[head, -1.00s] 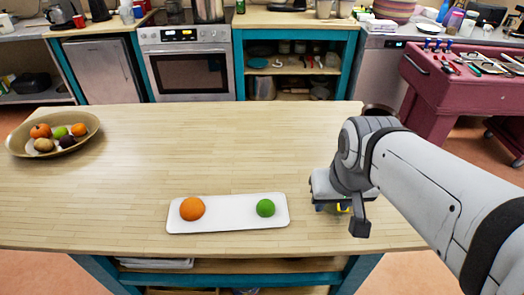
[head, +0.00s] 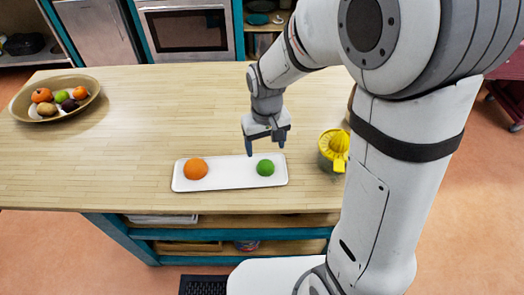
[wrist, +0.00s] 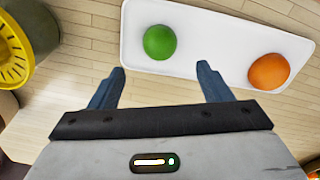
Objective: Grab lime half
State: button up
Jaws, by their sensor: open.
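The lime half (head: 265,167) is a green dome lying on the right part of a white rectangular tray (head: 228,178). It also shows in the wrist view (wrist: 160,42), beyond my fingertips and slightly left of the middle between them. My gripper (head: 266,149) is open and empty, just behind and above the lime half in the head view. In the wrist view its two fingers (wrist: 161,70) are spread apart. I see no contact with the lime half.
An orange half (head: 195,169) lies on the tray's left part. A yellow-topped juicer (head: 334,148) stands right of the tray, partly behind my arm. A fruit bowl (head: 52,112) sits at the counter's far left. The wooden counter (head: 150,125) between bowl and tray is clear.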

aim_at(266, 162)
jog(key=f, duration=0.4)
jog(key=f+p, duration=0.1)
jog(key=f, duration=0.2)
jog(key=shift+s+f, duration=0.2)
jog(key=shift+f, duration=0.2)
jog(key=c, duration=1.1)
jog(key=shift+o, duration=0.2)
jog(key=shift+r, duration=0.15)
